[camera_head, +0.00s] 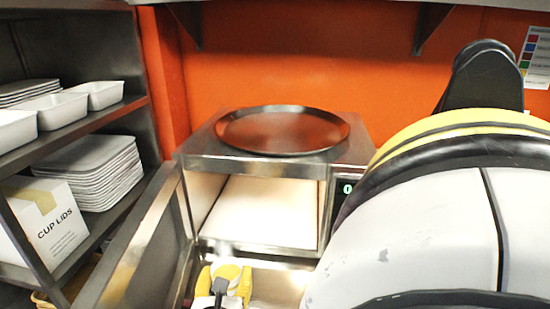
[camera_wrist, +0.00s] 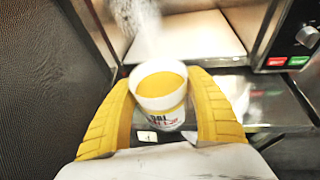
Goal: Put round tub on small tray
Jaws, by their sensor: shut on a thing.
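The round tub (camera_wrist: 160,104), a white cup-like pot with a yellow top and printed side, is upright between the two yellow fingers of my gripper (camera_wrist: 161,82) in the wrist view. The gripper is shut on it. In the head view my gripper (camera_head: 226,280) is low in the picture, in front of the open oven, with the tub's yellow top (camera_head: 229,271) between the fingers. A round, dark metal tray (camera_head: 282,131) lies on top of the oven, behind and above the gripper. Nothing is seen on it. I cannot tell whether the tub touches a surface below.
The steel oven (camera_head: 193,143) has its door (camera_head: 142,250) swung open at left and a pale, empty floor (camera_head: 262,212). A shelf rack at far left holds white tubs (camera_head: 60,108), stacked trays (camera_head: 95,175) and a cup-lids box (camera_head: 48,225). My arm hides the right side.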

